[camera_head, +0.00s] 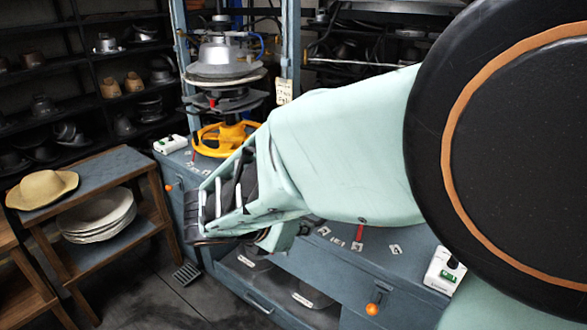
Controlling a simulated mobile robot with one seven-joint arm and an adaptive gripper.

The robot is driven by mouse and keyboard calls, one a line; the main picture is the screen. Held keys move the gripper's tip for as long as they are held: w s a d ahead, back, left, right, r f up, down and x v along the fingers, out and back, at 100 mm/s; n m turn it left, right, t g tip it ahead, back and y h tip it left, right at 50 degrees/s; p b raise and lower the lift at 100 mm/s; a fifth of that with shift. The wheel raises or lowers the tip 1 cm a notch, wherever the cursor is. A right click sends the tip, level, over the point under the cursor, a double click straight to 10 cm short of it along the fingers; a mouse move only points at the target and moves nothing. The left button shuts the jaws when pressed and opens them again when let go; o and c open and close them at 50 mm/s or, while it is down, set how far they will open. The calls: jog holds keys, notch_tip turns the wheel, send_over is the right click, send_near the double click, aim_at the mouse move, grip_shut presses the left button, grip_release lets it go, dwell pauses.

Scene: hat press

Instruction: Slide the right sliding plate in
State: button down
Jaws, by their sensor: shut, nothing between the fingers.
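The hat press's blue-grey base (345,268) runs under my arm. Low in its front, an opening shows two flat dark plates with white labels, a left one (245,261) and a right one (312,304). I cannot tell surely which is the sliding plate, or how far either stands out. My mint-green arm crosses in front of the press and hides much of its middle. My gripper (212,205), dark with pale ribs at the arm's end, is shut and empty. It appears above and left of the labelled plates; I cannot tell whether it touches anything.
A yellow handwheel (222,139) and a metal hat form (218,57) stand behind the arm. Orange knobs (373,309) stick out from the base. A wooden shelf (115,167) with a straw hat (42,189) stands left. Some floor (155,290) between is clear.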

jog(key=w+d, duration=0.3)
jog(key=w, duration=0.1)
jog(key=w+d, duration=0.3)
jog(key=w, duration=0.1)
jog(key=w+d+p, duration=0.1)
jog(key=w+d, duration=0.3)
jog(key=w, duration=0.1)
jog(key=shift+d+r, duration=0.1)
jog(key=shift+r, duration=0.05)
jog(key=shift+w+d, duration=0.4)
jog(key=shift+w, duration=0.15)
jog(key=shift+f, duration=0.2)
